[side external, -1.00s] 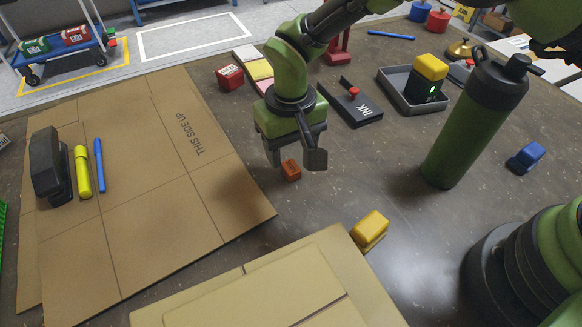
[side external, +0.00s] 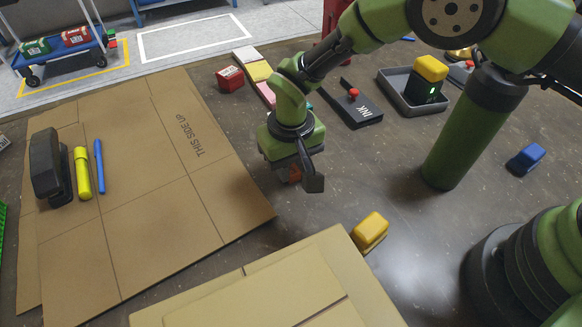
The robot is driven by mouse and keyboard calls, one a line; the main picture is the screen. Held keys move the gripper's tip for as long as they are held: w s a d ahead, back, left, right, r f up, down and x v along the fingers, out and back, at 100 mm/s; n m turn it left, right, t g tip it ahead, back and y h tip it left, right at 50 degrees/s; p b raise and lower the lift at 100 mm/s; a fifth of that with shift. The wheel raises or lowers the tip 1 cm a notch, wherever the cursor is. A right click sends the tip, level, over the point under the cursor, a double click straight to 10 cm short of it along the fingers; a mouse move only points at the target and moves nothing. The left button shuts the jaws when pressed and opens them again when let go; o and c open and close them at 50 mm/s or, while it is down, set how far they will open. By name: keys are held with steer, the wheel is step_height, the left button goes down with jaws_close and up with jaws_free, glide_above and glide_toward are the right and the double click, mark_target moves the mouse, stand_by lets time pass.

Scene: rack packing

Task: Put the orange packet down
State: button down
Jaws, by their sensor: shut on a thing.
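The orange packet (side external: 295,174) is a small orange block, mostly hidden by the jaws. My gripper (side external: 297,181) is shut on it, just right of the flattened cardboard. The packet is at or close to the dark tabletop; I cannot tell whether it touches.
Flattened cardboard (side external: 140,240) lies at the left with a stapler-like black thing (side external: 49,168), a yellow marker (side external: 82,172) and a blue pen (side external: 99,165). Bare table lies right of my gripper.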

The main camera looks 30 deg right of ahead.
steer(key=shift+r, duration=0.15)
step_height(320, 180, up, 8)
steer(key=shift+r, duration=0.25)
steer(key=r, duration=0.2)
step_height(320, 180, up, 7)
steer(key=m, duration=0.5)
glide_above(396, 198)
step_height(396, 198, down, 18)
steer(key=shift+r, duration=0.25)
